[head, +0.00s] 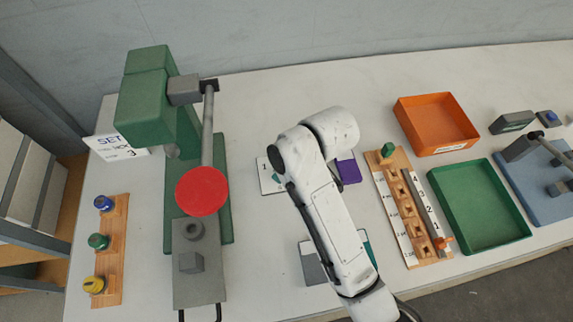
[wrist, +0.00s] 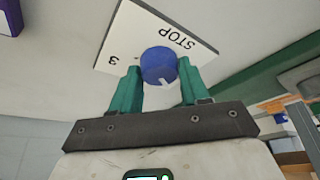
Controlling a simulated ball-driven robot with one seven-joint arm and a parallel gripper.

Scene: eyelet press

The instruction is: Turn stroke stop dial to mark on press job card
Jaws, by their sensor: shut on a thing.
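The stroke stop dial (wrist: 156,62) is a round blue knob on a white plate (wrist: 122,30) in the wrist view. The plate shows STOP and a 3. A white pointer mark on the knob faces my gripper's side, away from STOP. My gripper's (wrist: 160,75) teal fingers are shut on the dial from both sides. In the head view, part of the plate (head: 267,180) with a 1 shows left of my arm, which hides the dial and fingers. The job card (head: 116,148) stands left of the green press (head: 150,100); it reads SET and 3, its middle word unclear.
A red disc (head: 202,191) sits by the press. A wooden rack (head: 115,250) holds coloured knobs at left. Right of my arm are a numbered wooden block (head: 405,205), an orange tray (head: 437,148) and a green tray (head: 436,182). A purple item (head: 348,170) lies close beside my arm.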

